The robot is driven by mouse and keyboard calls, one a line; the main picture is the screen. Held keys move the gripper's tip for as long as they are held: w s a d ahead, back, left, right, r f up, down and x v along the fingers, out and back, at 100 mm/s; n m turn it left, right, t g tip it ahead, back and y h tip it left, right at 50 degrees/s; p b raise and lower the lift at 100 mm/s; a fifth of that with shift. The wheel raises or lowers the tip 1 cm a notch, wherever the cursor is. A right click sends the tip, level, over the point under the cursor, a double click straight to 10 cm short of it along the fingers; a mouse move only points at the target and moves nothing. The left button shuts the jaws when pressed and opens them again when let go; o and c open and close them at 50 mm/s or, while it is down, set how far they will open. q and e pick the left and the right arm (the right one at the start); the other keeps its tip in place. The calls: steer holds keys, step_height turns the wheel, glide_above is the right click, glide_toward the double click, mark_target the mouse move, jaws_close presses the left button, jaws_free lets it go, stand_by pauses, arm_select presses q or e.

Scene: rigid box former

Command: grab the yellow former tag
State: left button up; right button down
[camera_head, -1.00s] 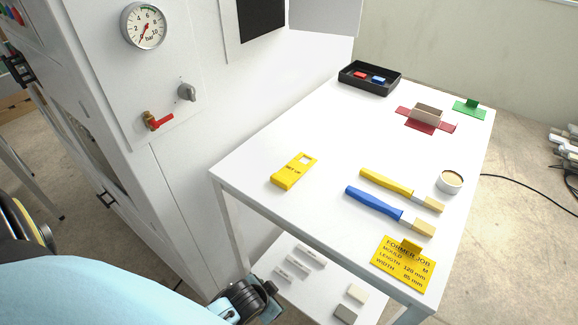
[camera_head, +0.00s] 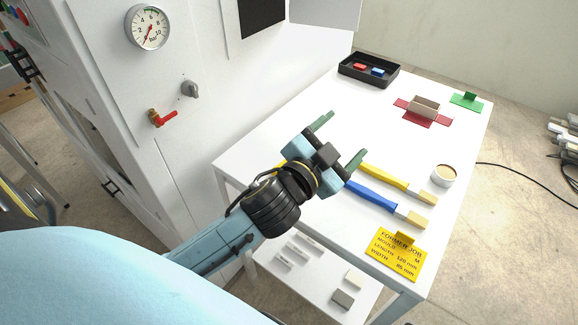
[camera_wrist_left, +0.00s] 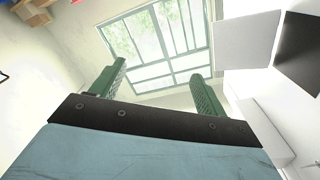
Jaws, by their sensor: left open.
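The yellow tag (camera_head: 393,259) printed FORMER JOB lies near the front right corner of the white table, with a small raised yellow tab at its back edge. My left gripper (camera_head: 340,140) is over the middle of the table, to the left of and farther back than the tag, with its green fingers apart and nothing between them. In the left wrist view the gripper (camera_wrist_left: 158,72) faces a window and wall, and no tag shows. The other yellow tag, marked SET UP earlier, is almost wholly hidden behind my left arm. My right gripper is not seen.
Yellow-handled (camera_head: 385,176) and blue-handled (camera_head: 372,196) brushes lie between gripper and tag. A small round pot (camera_head: 444,178) stands right of them. A black tray (camera_head: 352,80), red piece (camera_head: 436,121) and green piece (camera_head: 470,101) are at the back. The machine cabinet (camera_head: 215,60) stands left.

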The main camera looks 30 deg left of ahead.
arm_select(q)
steer(key=w+d+r+m+t+h, duration=0.1)
steer(key=d+r+m+t+h, duration=0.1)
steer(key=d+r+m+h, duration=0.6)
steer(key=s+d+m+g+h, duration=0.3)
steer(key=d+m+g+h, duration=0.5)
steer(key=m+g, duration=0.65)
steer(key=a+f+m+g+y, duration=0.5)
steer(key=f+m+y, duration=0.1)
steer(key=f+m, duration=0.2)
steer(key=w+a+f+n+y, duration=0.1)
steer(key=w+a+y, duration=0.2)
steer(key=a+y, duration=0.55)
steer(key=w+a+f+y, duration=0.15)
steer(key=a+y, duration=0.25)
steer(key=a, duration=1)
steer(key=shift+n, duration=0.25)
steer(key=f, duration=0.6)
steer(key=shift+w+a+f, duration=0.3)
steer(key=shift+w+a, duration=0.05)
steer(key=f, duration=0.3)
steer(key=f+p, duration=0.1)
steer(key=f, duration=0.1)
steer(key=shift+s+a+f, duration=0.2)
steer(key=shift+a, duration=0.2)
steer(key=shift+f, duration=0.55)
steer(key=shift+r, duration=0.1)
steer(key=c, duration=1)
